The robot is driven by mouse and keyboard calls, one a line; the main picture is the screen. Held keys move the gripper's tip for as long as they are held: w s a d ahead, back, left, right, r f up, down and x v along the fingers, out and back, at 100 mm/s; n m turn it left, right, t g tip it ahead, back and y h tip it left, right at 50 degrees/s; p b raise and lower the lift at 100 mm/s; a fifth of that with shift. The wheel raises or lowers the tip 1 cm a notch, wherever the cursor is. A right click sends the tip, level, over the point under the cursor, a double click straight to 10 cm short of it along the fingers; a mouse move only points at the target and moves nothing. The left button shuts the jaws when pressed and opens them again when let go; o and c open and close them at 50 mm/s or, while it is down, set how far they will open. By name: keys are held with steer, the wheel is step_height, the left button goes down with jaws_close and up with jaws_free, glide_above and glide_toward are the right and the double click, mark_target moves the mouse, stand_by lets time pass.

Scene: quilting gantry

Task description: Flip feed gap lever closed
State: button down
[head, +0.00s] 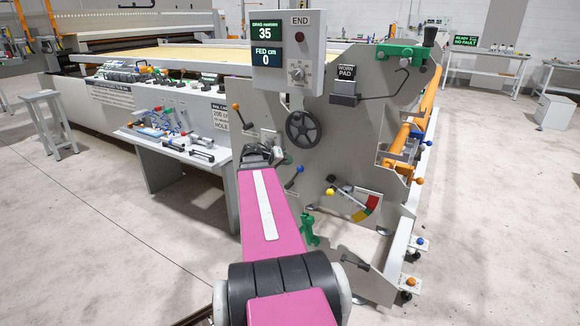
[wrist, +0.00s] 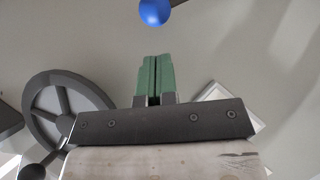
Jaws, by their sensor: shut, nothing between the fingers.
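A lever with a blue ball knob (head: 299,169) stands on the grey end plate, below the dark handwheel. In the wrist view, the blue ball (wrist: 155,12) is at the top, just beyond my fingertips with a visible gap. No readable label names this lever, so I cannot tell for sure that it is the feed gap lever. My gripper (head: 287,159) is beside the end plate, up and left of the blue knob. In the wrist view, my gripper's green fingers (wrist: 155,60) are together and empty. Part of the gripper is hidden behind my arm in the head view.
The handwheel (head: 303,127) is close to my gripper; it also shows left in the wrist view (wrist: 38,98). A yellow-knobbed lever (head: 331,191) with a coloured scale sits lower right. An orange-knobbed lever (head: 236,107) is at left. A small tool table (head: 142,137) stands farther left.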

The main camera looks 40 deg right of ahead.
steer(key=v, duration=1)
steer(key=shift+w+a+r, duration=0.15)
steer(key=shift+w+a, duration=0.15)
steer(key=s+a+f+n+y, duration=0.1)
steer(key=a+f+y, duration=0.3)
steer(key=a+f, duration=0.4)
steer(key=s+a+f+n+y, duration=0.1)
steer(key=a+f+n+y, duration=0.3)
steer(key=a+f, duration=0.4)
steer(key=s+a+f+n+y, duration=0.2)
steer(key=a+f+y, duration=0.3)
steer(key=a, duration=1.3)
step_height(320, 180, down, 3)
steer(key=shift+f+n+t, duration=0.15)
steer(key=shift+n+t, duration=0.25)
steer(key=shift+n, duration=0.3)
steer(key=shift+s+d, duration=0.1)
